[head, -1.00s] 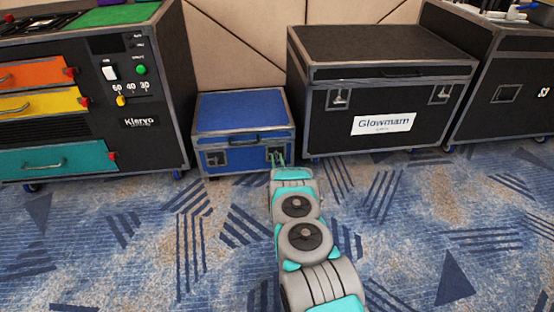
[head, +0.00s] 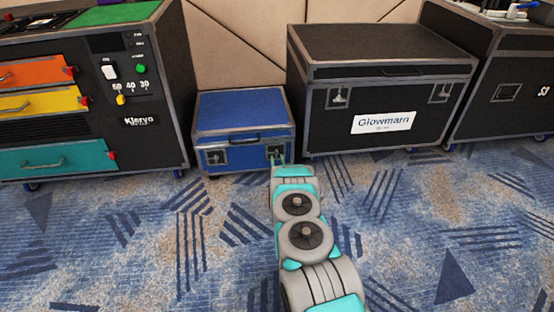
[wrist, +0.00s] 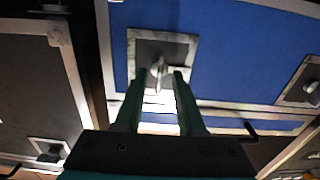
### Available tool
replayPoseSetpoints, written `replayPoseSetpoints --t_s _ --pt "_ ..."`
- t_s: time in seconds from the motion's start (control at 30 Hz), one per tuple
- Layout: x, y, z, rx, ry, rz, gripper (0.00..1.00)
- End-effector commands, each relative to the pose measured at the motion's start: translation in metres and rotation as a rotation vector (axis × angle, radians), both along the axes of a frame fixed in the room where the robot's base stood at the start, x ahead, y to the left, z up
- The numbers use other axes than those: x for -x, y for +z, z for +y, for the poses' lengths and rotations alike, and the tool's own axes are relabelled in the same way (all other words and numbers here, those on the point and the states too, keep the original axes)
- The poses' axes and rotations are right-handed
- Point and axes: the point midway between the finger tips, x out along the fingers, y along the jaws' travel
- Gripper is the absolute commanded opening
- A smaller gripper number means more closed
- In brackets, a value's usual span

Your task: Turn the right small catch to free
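The small blue case (head: 240,110) stands on the carpet against the wall, lid closed. Its right small catch (head: 275,152) is partly hidden by my gripper in the head view. In the wrist view, which is turned over, this catch (wrist: 158,72) is a grey plate with a raised light knob. My gripper (wrist: 161,76) is open, its two green fingers on either side of the knob, with small gaps visible. Whether a finger touches it I cannot tell. The case's left catch (head: 216,158) also shows in the wrist view (wrist: 311,86).
A large black Glowmarn case (head: 380,90) stands close on the right, with another black case (head: 505,95) beyond. A black cabinet with coloured drawers (head: 150,95) stands close on the left. The carpet (head: 140,250) in front is clear.

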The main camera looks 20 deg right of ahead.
Motion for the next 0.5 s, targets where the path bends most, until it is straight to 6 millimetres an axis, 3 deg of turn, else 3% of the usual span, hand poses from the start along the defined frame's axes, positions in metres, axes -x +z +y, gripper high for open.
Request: replayPoseSetpoints --t_s 0.3,0.5 --pt "0.041 -0.001 0.012 -0.003 -0.001 0.003 0.39" --pt "0.058 -0.002 0.016 -0.001 -0.001 0.004 0.39"
